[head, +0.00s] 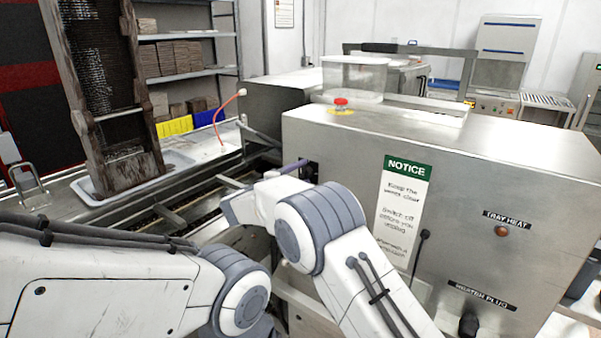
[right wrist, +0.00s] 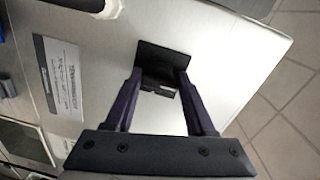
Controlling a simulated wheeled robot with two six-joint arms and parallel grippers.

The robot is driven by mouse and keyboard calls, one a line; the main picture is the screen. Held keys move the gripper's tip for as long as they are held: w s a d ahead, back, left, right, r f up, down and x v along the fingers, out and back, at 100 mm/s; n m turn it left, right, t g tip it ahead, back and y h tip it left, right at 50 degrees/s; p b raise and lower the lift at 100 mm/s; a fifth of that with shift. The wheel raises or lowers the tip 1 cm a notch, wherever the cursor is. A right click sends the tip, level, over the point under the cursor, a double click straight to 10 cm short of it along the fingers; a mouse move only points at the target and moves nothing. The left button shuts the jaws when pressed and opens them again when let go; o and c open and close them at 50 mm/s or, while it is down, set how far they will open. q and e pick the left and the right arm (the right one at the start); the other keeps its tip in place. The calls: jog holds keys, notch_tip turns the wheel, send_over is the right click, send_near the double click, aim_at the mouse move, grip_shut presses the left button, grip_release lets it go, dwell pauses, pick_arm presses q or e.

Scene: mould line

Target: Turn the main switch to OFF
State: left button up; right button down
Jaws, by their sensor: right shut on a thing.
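In the right wrist view, a black switch (right wrist: 163,60), which I take to be the main switch, sits on a bare steel panel. The two dark purple fingers of my right gripper (right wrist: 160,80) are shut on it, one on each side. The switch's handle is largely hidden and I cannot read its position. In the head view, my right gripper (head: 296,166) shows only as a bit of purple finger at the left end of the steel machine (head: 470,200); the switch is hidden there. My left gripper is not in view.
A notice plate (head: 403,205), a tray heat lamp (head: 501,230) and a heater plug (head: 469,325) are on the machine's front. A red button (head: 341,102) is on top. A dark, dirty mould frame (head: 110,100) stands in a tray at the left. Shelves are behind.

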jog(key=shift+s+a+f, duration=0.1)
jog(key=shift+a+f, duration=0.05)
jog(key=shift+f, duration=0.4)
jog(key=shift+c, duration=2.4)
grip_release()
jog(key=shift+o, duration=0.5)
jog(key=shift+r, duration=0.25)
